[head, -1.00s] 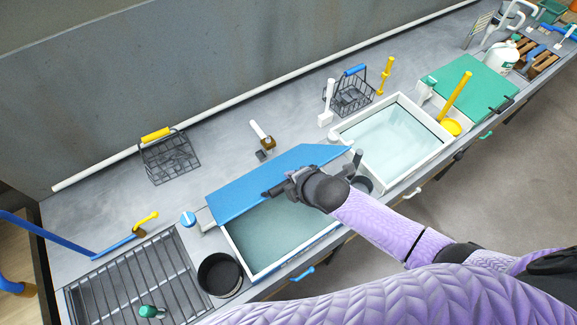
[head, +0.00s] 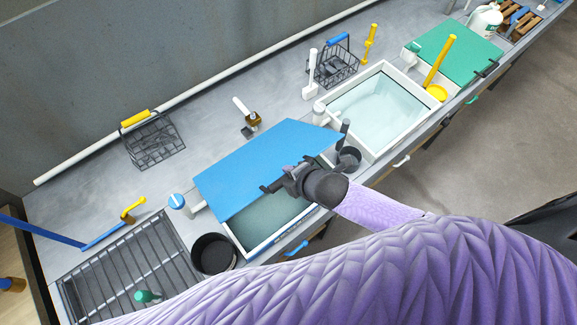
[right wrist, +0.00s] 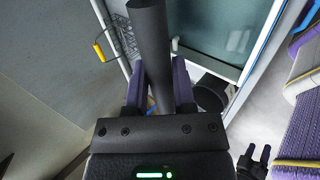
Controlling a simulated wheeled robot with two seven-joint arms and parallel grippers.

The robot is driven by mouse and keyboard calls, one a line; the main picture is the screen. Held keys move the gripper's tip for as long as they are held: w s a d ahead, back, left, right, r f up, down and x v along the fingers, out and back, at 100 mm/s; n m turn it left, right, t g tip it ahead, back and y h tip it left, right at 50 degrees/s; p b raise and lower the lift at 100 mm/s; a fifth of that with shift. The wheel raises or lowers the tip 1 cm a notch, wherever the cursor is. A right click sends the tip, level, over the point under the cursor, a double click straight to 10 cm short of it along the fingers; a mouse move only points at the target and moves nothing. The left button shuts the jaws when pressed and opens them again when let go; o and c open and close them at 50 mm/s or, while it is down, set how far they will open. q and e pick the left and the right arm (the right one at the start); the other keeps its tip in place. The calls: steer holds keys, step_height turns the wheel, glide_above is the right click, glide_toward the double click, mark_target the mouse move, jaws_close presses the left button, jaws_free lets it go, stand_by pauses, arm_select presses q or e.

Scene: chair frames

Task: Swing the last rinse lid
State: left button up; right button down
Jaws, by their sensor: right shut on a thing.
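The blue lid (head: 262,165) slants over the near basin (head: 262,252), with part of the pale water showing below its front edge. My right gripper (head: 282,183) is shut at the lid's front edge. In the right wrist view its purple-padded fingers (right wrist: 158,88) close on a dark round bar (right wrist: 150,45), which seems to be the lid's handle. The gripper and wrist hide part of the lid's edge in the head view. A dark two-pronged shape (right wrist: 255,160) at the lower right of the wrist view looks like my left gripper; its opening is unclear.
The open basin (head: 380,108) to the right holds clear water. Beyond it a green lid (head: 455,50) lies shut. A black pot (head: 213,254) and drain rack (head: 135,265) stand left. Wire baskets (head: 155,142) stand behind.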

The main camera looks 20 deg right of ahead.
steer(key=s+d+f+b, duration=0.1)
steer(key=s+f+b, duration=0.2)
steer(key=f, duration=0.2)
steer(key=shift+f, duration=0.35)
step_height(320, 180, down, 8)
steer(key=s+d+b, duration=0.1)
steer(key=s+b, duration=0.1)
steer(key=b, duration=0.3)
steer(key=shift+s+r+b, duration=0.2)
steer(key=shift+s+b, duration=0.15)
